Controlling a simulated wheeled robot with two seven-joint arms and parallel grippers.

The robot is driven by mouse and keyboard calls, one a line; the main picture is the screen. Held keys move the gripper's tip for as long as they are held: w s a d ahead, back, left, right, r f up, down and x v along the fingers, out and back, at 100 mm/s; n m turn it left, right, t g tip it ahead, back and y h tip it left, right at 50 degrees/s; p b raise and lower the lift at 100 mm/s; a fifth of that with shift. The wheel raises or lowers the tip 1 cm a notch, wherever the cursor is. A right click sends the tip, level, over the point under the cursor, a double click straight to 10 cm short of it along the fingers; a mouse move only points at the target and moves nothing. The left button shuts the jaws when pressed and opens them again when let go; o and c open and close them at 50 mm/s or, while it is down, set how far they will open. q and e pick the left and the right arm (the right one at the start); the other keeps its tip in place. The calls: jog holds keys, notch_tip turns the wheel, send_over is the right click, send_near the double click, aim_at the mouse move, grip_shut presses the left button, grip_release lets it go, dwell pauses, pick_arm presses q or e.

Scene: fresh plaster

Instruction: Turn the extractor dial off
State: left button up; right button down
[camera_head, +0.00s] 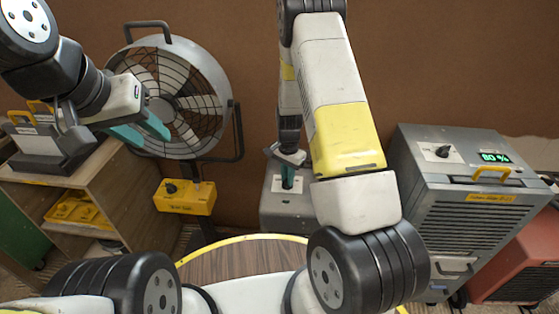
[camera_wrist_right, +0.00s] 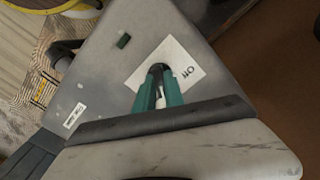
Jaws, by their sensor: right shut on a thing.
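The extractor looks to be the grey box (camera_head: 287,215) on the floor against the brown wall, mid-picture in the head view. Its sloping grey top (camera_wrist_right: 105,85) fills much of the right wrist view. A white plate marked "Off" (camera_wrist_right: 188,72) lies on that top. My right gripper (camera_head: 288,180) reaches down to it, and its teal fingers (camera_wrist_right: 158,88) are shut on the dark dial (camera_wrist_right: 158,68) over the plate. The fingers hide most of the dial, so I cannot tell its pointer's direction. My left gripper (camera_head: 151,133) hangs open and empty before the fan at the left.
A round fan (camera_head: 190,100) stands behind a yellow dial box (camera_head: 184,197). A wooden shelf (camera_head: 120,180) is at the left. A grey dehumidifier (camera_head: 480,220) with its own dial and green display stands right, beside a red machine (camera_head: 525,255). A round wooden top (camera_head: 240,258) is in front.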

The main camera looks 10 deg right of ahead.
jog(key=n, duration=0.3)
jog(key=shift+n, duration=0.3)
jog(key=n, duration=0.4)
jog(key=shift+n, duration=0.3)
jog(key=n, duration=0.3)
jog(key=shift+n, duration=0.3)
jog(key=shift+w+n, duration=0.1)
jog(key=shift+n, duration=1.6)
jog(key=c, duration=1.4)
grip_release()
jog(key=shift+c, duration=0.2)
jog(key=shift+r, duration=0.1)
